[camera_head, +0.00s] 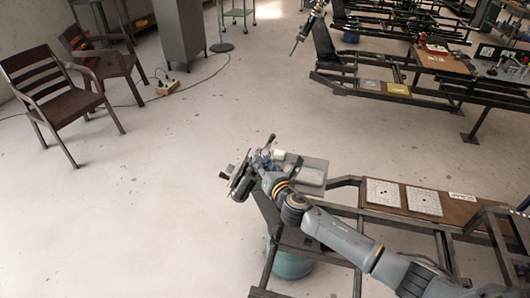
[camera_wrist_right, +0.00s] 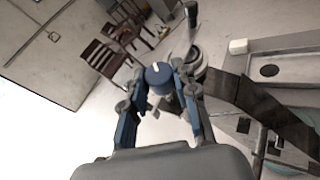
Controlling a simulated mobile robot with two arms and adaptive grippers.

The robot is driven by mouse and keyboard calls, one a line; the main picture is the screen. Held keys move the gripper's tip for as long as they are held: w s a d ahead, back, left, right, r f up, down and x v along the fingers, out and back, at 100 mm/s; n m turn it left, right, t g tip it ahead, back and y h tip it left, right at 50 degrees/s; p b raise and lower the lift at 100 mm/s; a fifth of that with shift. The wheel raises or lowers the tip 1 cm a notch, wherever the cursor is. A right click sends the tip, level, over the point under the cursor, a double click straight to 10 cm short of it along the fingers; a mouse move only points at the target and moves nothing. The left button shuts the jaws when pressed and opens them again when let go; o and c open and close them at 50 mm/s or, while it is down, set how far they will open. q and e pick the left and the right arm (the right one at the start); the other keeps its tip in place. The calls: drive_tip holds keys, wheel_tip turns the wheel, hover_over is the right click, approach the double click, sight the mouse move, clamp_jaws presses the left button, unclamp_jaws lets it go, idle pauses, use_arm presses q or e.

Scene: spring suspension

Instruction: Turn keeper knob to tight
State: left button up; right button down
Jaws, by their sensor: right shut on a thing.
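The keeper knob (camera_wrist_right: 158,75) is a blue round knob with a white mark on its face, seen in the right wrist view. My right gripper (camera_wrist_right: 160,82) has one finger on each side of the knob and is shut on it. Below the knob a small pale part shows between the fingers. In the head view my right gripper (camera_head: 243,178) is at the left end of the near metal frame, and the knob is too small to make out there. My left gripper is not in view.
The near dark metal frame (camera_head: 345,182) carries a brown board with white plates (camera_head: 424,201). A grey block (camera_head: 308,172) stands beside my right gripper. Two wooden chairs (camera_head: 52,85) and a grey cabinet (camera_head: 181,35) stand at the back left.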

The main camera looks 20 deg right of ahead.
drive_tip(key=m+h+p, duration=0.1)
drive_tip(key=m+h, duration=0.1)
drive_tip(key=m+g+h+p, duration=0.1)
drive_tip(key=shift+a+r+p, duration=0.3)
drive_tip(key=shift+r+p, duration=0.05)
drive_tip(key=m+g+h+p, duration=0.1)
drive_tip(key=m+g+h, duration=0.1)
drive_tip(key=m, duration=0.1)
drive_tip(key=shift+w+a+h+p, duration=0.1)
drive_tip(key=shift+a+h+p, duration=0.05)
drive_tip(key=shift+h+p, duration=0.2)
drive_tip(key=shift+w+m+g+h, duration=0.1)
drive_tip(key=shift+m+g+h, duration=0.9)
drive_tip(key=shift+m+h, duration=0.1)
drive_tip(key=shift+f+m+g+h, duration=0.1)
drive_tip(key=shift+m+g+h, duration=0.55)
drive_tip(key=shift+m+g, duration=0.4)
drive_tip(key=shift+g, duration=0.25)
drive_tip(key=c, duration=1)
unclamp_jaws()
drive_tip(key=v, duration=1.2)
drive_tip(key=shift+f, duration=0.1)
